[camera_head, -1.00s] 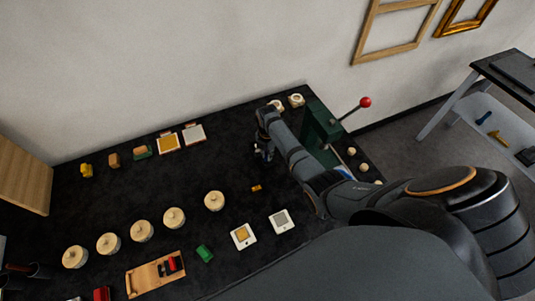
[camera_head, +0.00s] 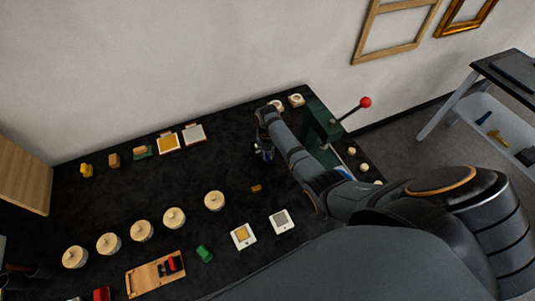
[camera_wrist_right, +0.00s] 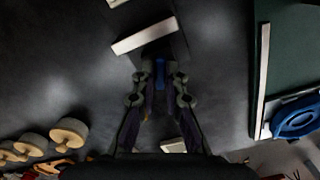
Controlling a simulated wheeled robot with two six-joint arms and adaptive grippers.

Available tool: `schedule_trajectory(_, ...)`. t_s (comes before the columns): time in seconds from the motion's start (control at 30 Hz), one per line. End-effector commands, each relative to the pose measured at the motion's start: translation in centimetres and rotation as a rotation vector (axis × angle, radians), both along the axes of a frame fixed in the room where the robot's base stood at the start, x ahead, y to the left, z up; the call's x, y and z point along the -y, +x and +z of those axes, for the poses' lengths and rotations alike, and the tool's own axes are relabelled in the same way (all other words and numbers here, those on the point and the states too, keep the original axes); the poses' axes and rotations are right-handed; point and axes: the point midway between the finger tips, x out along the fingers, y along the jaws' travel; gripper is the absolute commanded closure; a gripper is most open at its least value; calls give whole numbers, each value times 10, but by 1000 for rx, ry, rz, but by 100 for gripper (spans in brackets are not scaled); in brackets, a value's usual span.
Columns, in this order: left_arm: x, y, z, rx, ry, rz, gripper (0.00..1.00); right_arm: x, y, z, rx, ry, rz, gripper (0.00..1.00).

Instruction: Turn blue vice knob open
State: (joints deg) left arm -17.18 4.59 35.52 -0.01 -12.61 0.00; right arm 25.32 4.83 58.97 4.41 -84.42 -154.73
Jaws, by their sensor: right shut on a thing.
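The blue vice knob (camera_wrist_right: 159,72) shows as a small blue piece between my right fingertips in the right wrist view. It juts from a dark block with a pale bar (camera_wrist_right: 144,37) across it. My right gripper (camera_wrist_right: 160,80) is shut on the knob; the fingers hide much of it. In the head view my right gripper (camera_head: 264,152) points down at the table near the green machine, and my arm covers most of the vice.
The green machine (camera_head: 318,122) with a red-ball lever (camera_head: 365,102) stands to the right. A blue wheel (camera_wrist_right: 298,118) shows at the wrist view's right. Round pale pots (camera_head: 214,200) and a small yellow-brown block (camera_head: 257,188) lie on the black table (camera_head: 120,195).

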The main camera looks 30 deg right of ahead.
Motion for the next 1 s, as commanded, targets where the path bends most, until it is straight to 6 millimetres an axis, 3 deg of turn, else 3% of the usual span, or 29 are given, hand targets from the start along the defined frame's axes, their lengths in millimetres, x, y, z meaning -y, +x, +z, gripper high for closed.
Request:
schedule_trajectory(0.43, 0, 0, 0, 0, 0, 0, 60, 0, 3, 2, 7, -1, 8, 100)
schedule_trajectory(0.47, 0, 0, 0, 0, 0, 0, 60, 1, 3, 2, 7, -1, 8, 85)
schedule_trajectory(0.6, 0, 0, 0, 0, 0, 0, 60, 0, 2, 2, 5, -1, 7, 66)
schedule_trajectory(0.87, -1, 0, 0, 0, 1, 0, 60, 0, 1, 1, 2, -1, 7, 66)
schedule_trajectory(1.0, -1, -1, 0, -1, 1, 0, 60, 0, 1, 11, 5, -1, 7, 66)
